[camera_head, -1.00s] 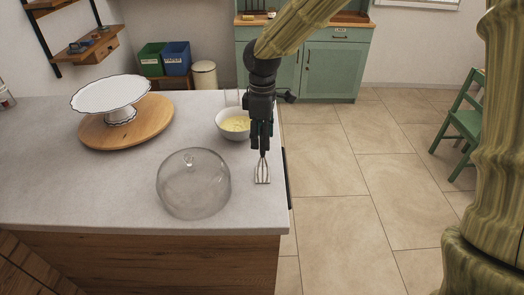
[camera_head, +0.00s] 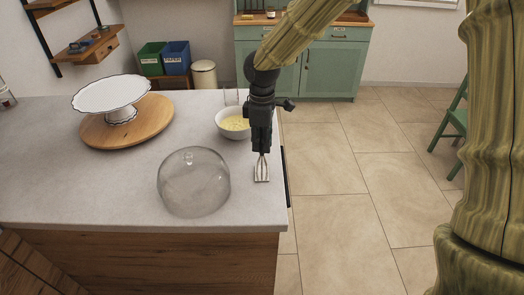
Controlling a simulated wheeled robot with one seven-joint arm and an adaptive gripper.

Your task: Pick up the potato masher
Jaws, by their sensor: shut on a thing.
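The potato masher (camera_head: 262,171) is a small metal tool with a wire head, at the right edge of the grey countertop in the head view. My gripper (camera_head: 261,149) points down from above and is shut on the upper part of the masher. The masher hangs upright below the fingers with its head at the bottom. Its handle is hidden by the gripper. I cannot tell whether the head touches the counter.
A clear glass dome (camera_head: 194,183) stands left of the masher. A white cake stand (camera_head: 113,96) rests on a round wooden board (camera_head: 96,133). The countertop (camera_head: 60,190) is bare at front left.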

